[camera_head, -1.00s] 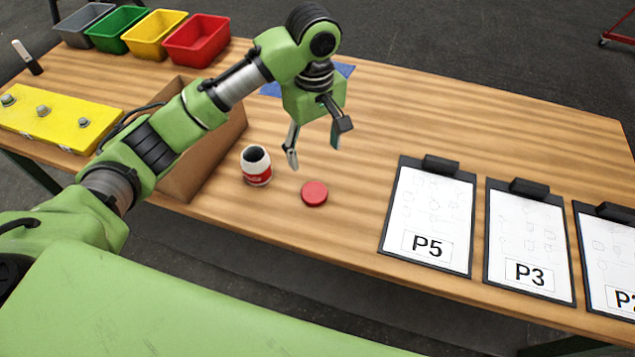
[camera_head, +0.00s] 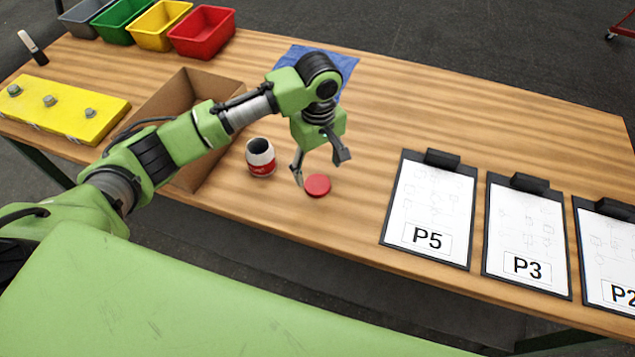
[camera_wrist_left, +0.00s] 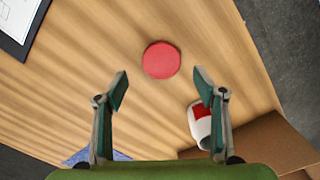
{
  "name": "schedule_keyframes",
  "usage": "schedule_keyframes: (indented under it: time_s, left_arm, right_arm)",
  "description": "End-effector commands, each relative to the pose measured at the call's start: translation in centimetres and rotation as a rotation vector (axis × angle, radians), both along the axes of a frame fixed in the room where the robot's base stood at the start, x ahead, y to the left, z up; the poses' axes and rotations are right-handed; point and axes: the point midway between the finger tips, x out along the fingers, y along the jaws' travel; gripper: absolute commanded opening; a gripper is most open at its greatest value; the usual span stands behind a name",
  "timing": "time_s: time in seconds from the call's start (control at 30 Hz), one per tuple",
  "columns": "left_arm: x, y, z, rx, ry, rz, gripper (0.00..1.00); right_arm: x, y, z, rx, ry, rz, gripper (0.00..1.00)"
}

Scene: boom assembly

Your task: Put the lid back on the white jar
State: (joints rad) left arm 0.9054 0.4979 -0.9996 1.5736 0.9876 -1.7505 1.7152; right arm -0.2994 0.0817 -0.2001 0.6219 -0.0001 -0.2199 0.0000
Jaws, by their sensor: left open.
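The red lid (camera_head: 317,185) lies flat on the wooden table. The white jar (camera_head: 261,158) with a red label stands upright and open, left of the lid. My left gripper (camera_head: 319,172) is open and empty, its fingers pointing down just above and behind the lid. In the left wrist view the lid (camera_wrist_left: 161,60) lies ahead of the two spread fingertips (camera_wrist_left: 161,84), nearly centred between them. The jar (camera_wrist_left: 200,122) shows there beside the right-hand finger, partly hidden by it. My right gripper is not in view.
An open cardboard box (camera_head: 205,168) stands left of the jar, behind my arm. Clipboards P5 (camera_head: 431,205), P3 (camera_head: 527,232) and P2 lie to the right. A blue cloth or sheet (camera_head: 330,64) lies behind the arm. The table's right back is clear.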

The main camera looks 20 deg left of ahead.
Motion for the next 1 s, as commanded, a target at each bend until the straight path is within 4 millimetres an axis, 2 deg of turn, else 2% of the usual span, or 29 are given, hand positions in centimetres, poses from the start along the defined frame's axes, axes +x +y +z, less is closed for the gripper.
schedule_keyframes:
  time_s: [0.2,0.37,0.53,0.9,1.0]
  left_arm:
    - [-0.1,0.1,-0.4,0.002,0.002,0.001,0.64]
    - [-0.2,0.4,-2.7,0.003,0.004,0.002,0.64]
    - [-0.2,0.3,-4.8,0.001,0.002,0.000,0.64]
    - [-0.1,0.3,-5.2,0.001,-0.001,-0.001,0.64]
    - [-0.1,0.3,-5.1,0.001,-0.001,-0.001,0.47]
  right_arm:
    - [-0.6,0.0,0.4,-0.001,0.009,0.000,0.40]
    - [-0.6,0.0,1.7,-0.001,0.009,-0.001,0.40]
    - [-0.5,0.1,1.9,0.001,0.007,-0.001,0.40]
    - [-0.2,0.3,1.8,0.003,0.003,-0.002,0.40]
    - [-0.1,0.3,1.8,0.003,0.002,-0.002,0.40]
